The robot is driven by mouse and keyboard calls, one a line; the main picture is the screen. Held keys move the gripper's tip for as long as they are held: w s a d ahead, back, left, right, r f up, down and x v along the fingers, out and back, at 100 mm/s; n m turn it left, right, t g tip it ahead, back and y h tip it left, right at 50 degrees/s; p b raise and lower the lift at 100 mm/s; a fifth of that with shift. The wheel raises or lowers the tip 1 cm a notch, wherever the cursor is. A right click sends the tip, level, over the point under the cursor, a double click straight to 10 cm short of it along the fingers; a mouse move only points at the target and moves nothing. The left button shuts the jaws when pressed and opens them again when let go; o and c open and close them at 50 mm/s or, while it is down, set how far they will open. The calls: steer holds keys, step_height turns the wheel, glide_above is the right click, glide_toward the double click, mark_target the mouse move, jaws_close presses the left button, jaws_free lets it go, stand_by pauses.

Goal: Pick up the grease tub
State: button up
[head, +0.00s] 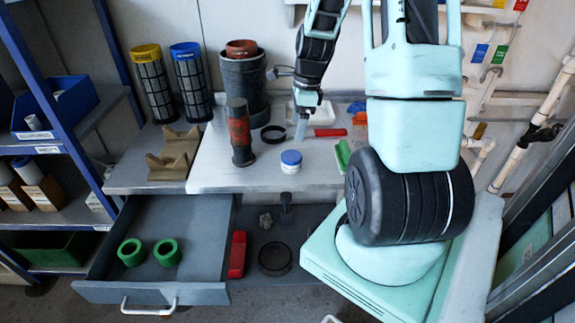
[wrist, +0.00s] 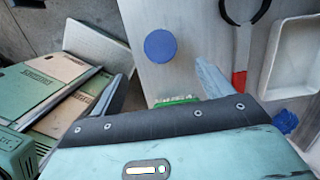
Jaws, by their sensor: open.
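The grease tub (head: 291,162) is a small white tub with a blue lid. It stands upright on the metal bench in the head view. In the wrist view its round blue lid (wrist: 161,46) shows from above, just beyond the fingers. My gripper (head: 301,128) is above the bench, behind and slightly right of the tub in the head view. Its two fingers also show in the wrist view (wrist: 166,82), spread apart with nothing between them. The gripper and the tub appear apart.
A red and dark cylinder (head: 239,133) stands left of the tub, with a black ring (head: 273,134) behind it. A green brush (head: 342,155) lies to the right. A red-handled tool (head: 329,132) and a white tray (wrist: 297,55) are nearby. An open drawer (head: 155,291) juts out below left.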

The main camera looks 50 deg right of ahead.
mark_target(292, 156)
steer(key=f, duration=0.4)
steer(key=w+f, duration=0.1)
steer(key=f, duration=0.3)
steer(key=a+f, duration=0.1)
steer(key=f, duration=0.3)
steer(key=shift+w, duration=0.15)
steer(key=c, duration=1.1)
